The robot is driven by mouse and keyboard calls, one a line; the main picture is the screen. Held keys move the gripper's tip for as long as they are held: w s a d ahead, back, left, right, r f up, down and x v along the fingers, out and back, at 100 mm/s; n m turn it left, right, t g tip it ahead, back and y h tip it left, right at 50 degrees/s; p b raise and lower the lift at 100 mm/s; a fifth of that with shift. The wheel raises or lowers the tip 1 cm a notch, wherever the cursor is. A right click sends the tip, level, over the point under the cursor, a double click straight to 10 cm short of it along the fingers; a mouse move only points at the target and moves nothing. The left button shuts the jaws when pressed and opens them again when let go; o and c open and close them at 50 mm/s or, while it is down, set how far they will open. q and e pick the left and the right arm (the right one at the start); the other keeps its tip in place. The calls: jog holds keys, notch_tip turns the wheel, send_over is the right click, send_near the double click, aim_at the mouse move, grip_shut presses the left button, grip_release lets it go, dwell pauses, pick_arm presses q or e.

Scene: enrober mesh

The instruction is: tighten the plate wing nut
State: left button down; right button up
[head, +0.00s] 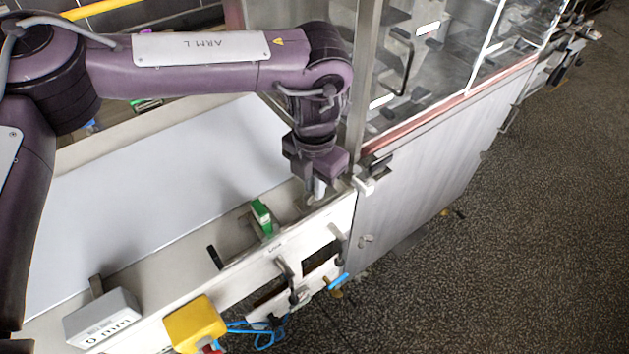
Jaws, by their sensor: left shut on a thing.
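My left gripper (318,188) reaches down from the purple arm to the far right end of the white side rail, close to the glazed cabinet's corner. Its fingers are shut on a small part at the rail, which I take to be the plate wing nut. The nut is mostly hidden by the fingers and the purple gripper body, so its angle and seating cannot be told. My right gripper is not in view.
A green-handled part (262,216), a yellow box (195,323) and a grey gauge box (103,319) sit along the rail (328,217). The pale belt (170,190) is clear. The glazed cabinet (440,150) stands close right of the gripper. Blue cable hangs below.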

pick_arm(q)
jog(key=shift+m, duration=1.5)
jog(key=c, duration=1.5)
grip_release()
notch_tip(320, 180, up, 8)
jog(key=shift+f+b, duration=0.1)
jog(key=shift+b, duration=0.5)
jog(key=shift+d, duration=0.1)
